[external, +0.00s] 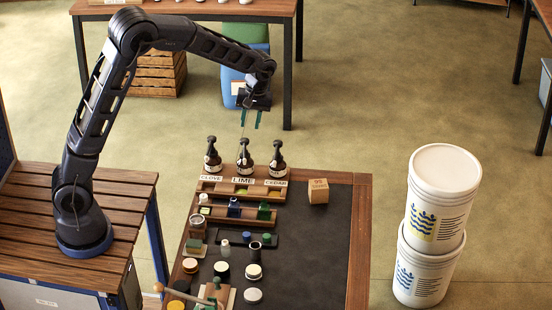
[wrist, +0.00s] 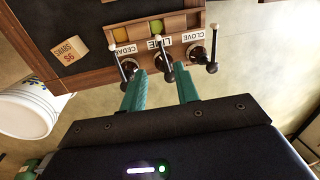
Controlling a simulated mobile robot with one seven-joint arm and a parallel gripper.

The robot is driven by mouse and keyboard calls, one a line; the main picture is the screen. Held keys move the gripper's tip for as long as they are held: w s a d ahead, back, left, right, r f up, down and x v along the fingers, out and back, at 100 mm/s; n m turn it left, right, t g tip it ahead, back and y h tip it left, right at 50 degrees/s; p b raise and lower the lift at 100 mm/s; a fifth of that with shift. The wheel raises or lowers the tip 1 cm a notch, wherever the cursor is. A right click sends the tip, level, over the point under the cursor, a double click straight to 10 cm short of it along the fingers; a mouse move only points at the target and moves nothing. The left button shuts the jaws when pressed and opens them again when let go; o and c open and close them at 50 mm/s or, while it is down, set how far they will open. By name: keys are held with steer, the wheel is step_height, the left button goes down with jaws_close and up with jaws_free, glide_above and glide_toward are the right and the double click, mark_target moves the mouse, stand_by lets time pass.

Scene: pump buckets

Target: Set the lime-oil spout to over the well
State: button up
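The lime bottle (external: 244,160) is a dark pump bottle, middle of three, behind the LIME label (external: 243,181). In the wrist view its thin dark spout (wrist: 163,56) has a pale tip and points toward the wooden tray, near the green well (wrist: 156,27). Whether the tip lies exactly over the well I cannot tell. The green well also shows in the external view (external: 241,191). My gripper (external: 249,121) is open and empty above the lime bottle. In the wrist view its teal fingertips (wrist: 161,77) lie on either side of the lime pump head, apparently not touching it.
The clove bottle (external: 212,157) and cedar bottle (external: 277,159) stand close on either side. A wooden cube (external: 318,191) sits to the right. Small jars and bottles crowd the table's near left. Its dark right part (external: 315,245) is clear. White buckets (external: 443,195) are stacked beyond the right edge.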

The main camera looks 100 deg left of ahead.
step_height(320, 180, down, 13)
steer(key=s+a+n, duration=0.1)
steer(key=s+a, duration=0.1)
steer(key=shift+a, duration=0.3)
steer(key=shift+s, duration=0.1)
jaws_close()
